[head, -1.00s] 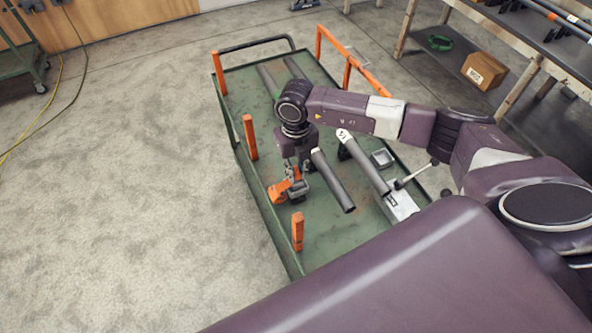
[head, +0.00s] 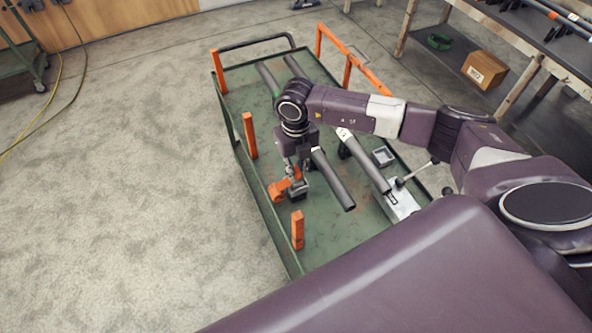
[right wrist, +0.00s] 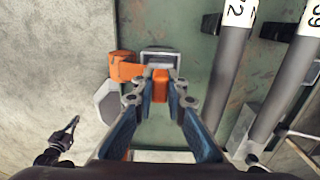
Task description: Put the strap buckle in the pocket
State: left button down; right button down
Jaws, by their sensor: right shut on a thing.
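My right gripper (right wrist: 160,98) is shut on a small orange piece, seemingly the strap buckle (right wrist: 160,88), between its fingertips. A small grey square box with a dark recess, seemingly the pocket (right wrist: 160,52), lies directly beyond the fingertips; it also shows in the head view (head: 299,190). In the head view my right gripper (head: 297,168) points down over the cart, close behind the box. Whether the buckle touches the box cannot be told. A larger orange part (head: 278,190) lies at the box's left.
The green cart deck (head: 325,230) has orange posts (head: 250,136) along its left edge. A labelled grey pipe (head: 333,180) lies close to the right of the gripper, with another pipe (head: 364,163) beyond. A second grey box (head: 383,157) stands further right.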

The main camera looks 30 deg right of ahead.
aim_at(296, 169)
jog(key=shift+f+b, duration=0.45)
jog(key=shift+f, duration=0.1)
jog(key=c, duration=1.9)
grip_release()
notch_tip(296, 169, up, 12)
jog(key=shift+r, duration=0.1)
